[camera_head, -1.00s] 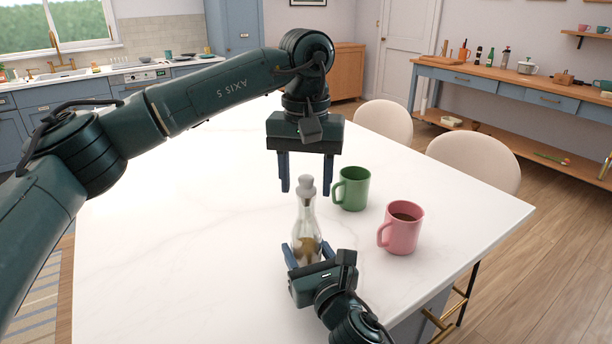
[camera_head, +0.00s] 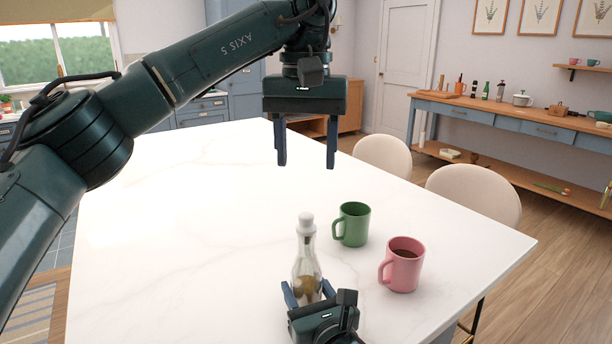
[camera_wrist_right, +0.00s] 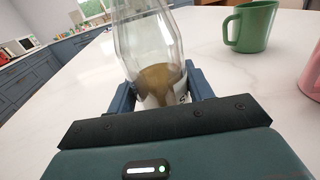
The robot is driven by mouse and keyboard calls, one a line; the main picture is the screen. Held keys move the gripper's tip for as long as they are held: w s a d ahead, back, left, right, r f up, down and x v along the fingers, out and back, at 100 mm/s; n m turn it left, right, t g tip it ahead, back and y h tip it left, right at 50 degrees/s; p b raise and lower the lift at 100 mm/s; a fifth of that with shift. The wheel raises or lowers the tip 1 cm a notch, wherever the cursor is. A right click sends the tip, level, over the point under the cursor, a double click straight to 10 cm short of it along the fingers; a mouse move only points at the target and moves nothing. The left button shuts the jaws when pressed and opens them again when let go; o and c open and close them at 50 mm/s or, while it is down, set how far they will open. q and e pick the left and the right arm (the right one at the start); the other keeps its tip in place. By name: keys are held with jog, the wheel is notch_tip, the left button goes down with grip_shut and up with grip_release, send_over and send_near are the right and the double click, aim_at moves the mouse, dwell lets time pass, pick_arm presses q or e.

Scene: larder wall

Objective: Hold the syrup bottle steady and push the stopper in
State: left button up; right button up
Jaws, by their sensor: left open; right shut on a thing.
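The clear glass syrup bottle (camera_head: 306,266) stands upright on the white table, with some brown syrup low inside. A pale grey stopper (camera_head: 306,219) sits at its mouth; how deep it is seated I cannot tell. My right gripper (camera_head: 306,294) is shut around the bottle's lower body. The right wrist view shows the bottle (camera_wrist_right: 148,50) between the two blue fingers (camera_wrist_right: 160,95), with its top cut off by the frame. My left gripper (camera_head: 306,160) is open and empty, fingers pointing down, above the stopper and clear of it.
A green mug (camera_head: 353,226) stands right of the bottle, and a pink mug (camera_head: 403,267) with dark liquid stands nearer the table's right edge. The white table (camera_head: 170,220) is clear to the left. Two pale chairs (camera_head: 470,193) stand along its far right side.

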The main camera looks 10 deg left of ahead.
dwell(0.4)
jog(key=o, duration=1.4)
jog(key=shift+s+d, duration=0.1)
